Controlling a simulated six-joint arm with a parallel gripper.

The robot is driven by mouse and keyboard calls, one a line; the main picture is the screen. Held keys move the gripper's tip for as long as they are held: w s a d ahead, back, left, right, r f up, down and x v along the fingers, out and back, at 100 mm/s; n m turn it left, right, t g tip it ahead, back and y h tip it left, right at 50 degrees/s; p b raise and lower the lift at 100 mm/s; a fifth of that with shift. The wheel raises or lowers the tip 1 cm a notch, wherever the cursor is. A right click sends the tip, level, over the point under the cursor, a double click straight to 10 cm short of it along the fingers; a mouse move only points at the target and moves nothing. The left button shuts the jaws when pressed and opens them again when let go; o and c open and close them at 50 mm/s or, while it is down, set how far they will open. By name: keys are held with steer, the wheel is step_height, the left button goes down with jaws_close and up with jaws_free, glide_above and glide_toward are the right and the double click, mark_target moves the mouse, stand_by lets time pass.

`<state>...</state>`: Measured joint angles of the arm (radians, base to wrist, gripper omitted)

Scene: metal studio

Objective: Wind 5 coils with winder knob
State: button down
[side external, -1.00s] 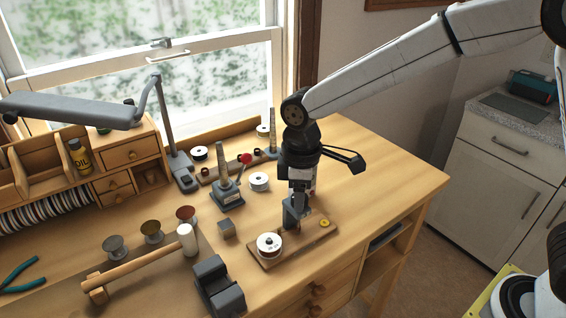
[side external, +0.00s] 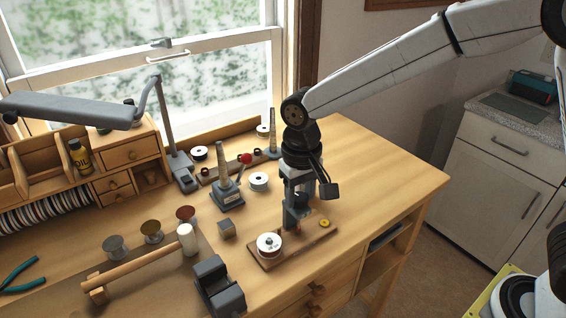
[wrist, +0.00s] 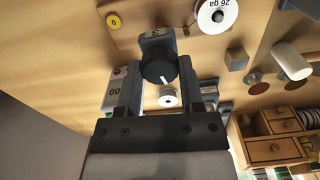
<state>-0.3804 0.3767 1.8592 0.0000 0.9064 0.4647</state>
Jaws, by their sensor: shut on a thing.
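The winder is a wooden board (side external: 309,242) with a grey upright post (side external: 293,216) and a white spool (side external: 269,243) at its left end. In the wrist view the spool (wrist: 217,14) reads "26 ga". The winder knob (wrist: 158,68) is black and round with a white line mark, in front of the post. My gripper (wrist: 160,80) is shut on the knob, one finger on each side. In the side view my gripper (side external: 297,198) points down at the post and hides the knob.
A yellow button (side external: 325,223) sits at the board's right end. A small box (wrist: 116,92) reading "00" is near my fingers. The bench's right side is clear.

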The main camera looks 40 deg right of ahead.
steer(key=m, duration=0.7)
steer(key=shift+r, duration=0.1)
steer(key=m, duration=0.6)
steer(key=shift+m, duration=0.4)
steer(key=m, duration=1.2)
steer(key=shift+m, duration=0.3)
steer(key=shift+w, duration=0.1)
steer(key=shift+c, duration=1.1)
jaws_free()
